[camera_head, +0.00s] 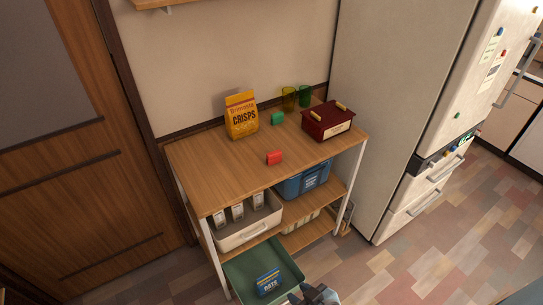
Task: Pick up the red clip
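The red clip (274,158) lies on the wooden top of the shelf unit, near the middle and towards the front edge. A green clip (278,118) lies farther back on the same top. My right gripper (316,294) shows only in part at the bottom edge, well below and in front of the shelf top and apart from the red clip. Its fingers are too small and cut off to tell whether they are open or shut. My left gripper is not in view.
On the wooden top (210,165) stand a yellow crisps bag (242,116), yellow and green glasses (305,96) and a dark red box (328,121). Lower shelves hold a white bin (250,232) and a blue bin (303,181). A green tray (245,270) is low in front. A fridge (385,110) stands at right.

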